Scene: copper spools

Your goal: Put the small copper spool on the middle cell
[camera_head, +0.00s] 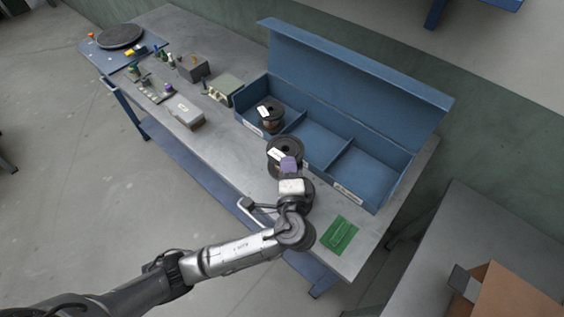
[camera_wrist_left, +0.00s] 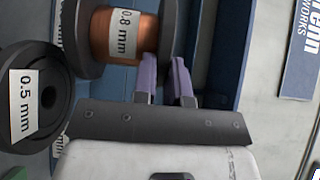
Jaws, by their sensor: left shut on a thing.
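A blue box with three cells (camera_head: 352,165) stands on the bench with its lid up. One spool (camera_head: 272,125) sits in the left cell. A second spool (camera_head: 284,145) shows at my left gripper (camera_head: 290,166), over the box's front edge by the left and middle cells. In the left wrist view, purple fingers (camera_wrist_left: 166,72) are shut on the dark flange of a copper spool marked 0.8 mm (camera_wrist_left: 140,45). A spool marked 0.5 mm (camera_wrist_left: 50,97) shows its flange face at the left. The middle cell (camera_head: 318,145) looks empty. My right gripper is not in view.
A green pad (camera_head: 338,234) lies on the bench near its right end. A grey box (camera_head: 186,113), a grey-green device (camera_head: 224,88) and small items stand to the left. A round dark plate (camera_head: 120,37) is at the far end. The right cell (camera_head: 362,170) looks empty.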

